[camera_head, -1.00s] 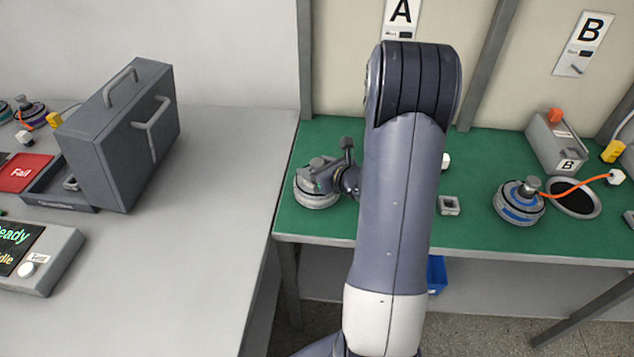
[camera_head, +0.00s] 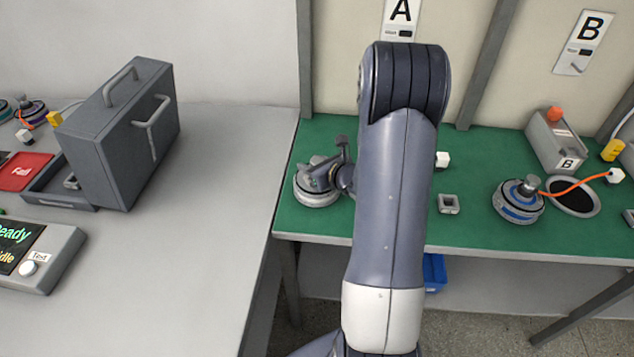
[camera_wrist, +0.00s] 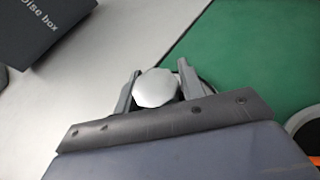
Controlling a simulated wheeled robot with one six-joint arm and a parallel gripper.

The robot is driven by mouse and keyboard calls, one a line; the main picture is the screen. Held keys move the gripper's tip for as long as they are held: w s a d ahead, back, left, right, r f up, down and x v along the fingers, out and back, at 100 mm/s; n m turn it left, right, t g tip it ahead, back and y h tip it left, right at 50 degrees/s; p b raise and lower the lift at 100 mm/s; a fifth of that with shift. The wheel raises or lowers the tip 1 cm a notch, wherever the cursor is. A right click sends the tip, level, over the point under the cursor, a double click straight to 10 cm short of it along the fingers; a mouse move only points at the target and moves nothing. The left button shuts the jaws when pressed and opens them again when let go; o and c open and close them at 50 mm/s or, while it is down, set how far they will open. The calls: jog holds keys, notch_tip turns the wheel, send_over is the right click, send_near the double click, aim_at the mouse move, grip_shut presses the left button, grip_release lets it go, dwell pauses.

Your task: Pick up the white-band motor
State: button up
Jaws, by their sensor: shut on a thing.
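The white-band motor (camera_head: 316,196) sits at the left end of the green bench top, with its pale rim showing below my gripper. My gripper (camera_head: 318,172) is over it, tilted, partly hidden behind my wrist and arm. In the wrist view, the two grey fingers of my gripper (camera_wrist: 156,90) stand on either side of the motor's round light-grey top (camera_wrist: 156,87) and are shut on it. The motor's lower body is hidden in the wrist view. I cannot tell whether it is clear of the bench.
A blue-band motor (camera_head: 517,203) with an orange cable stands at the right of the green bench (camera_head: 470,232). A small grey block (camera_head: 448,204) lies mid-bench. On the grey table (camera_head: 225,200) at left stand a dark box (camera_head: 122,135) and a tester (camera_head: 35,262).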

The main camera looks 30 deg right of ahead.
grip_shut()
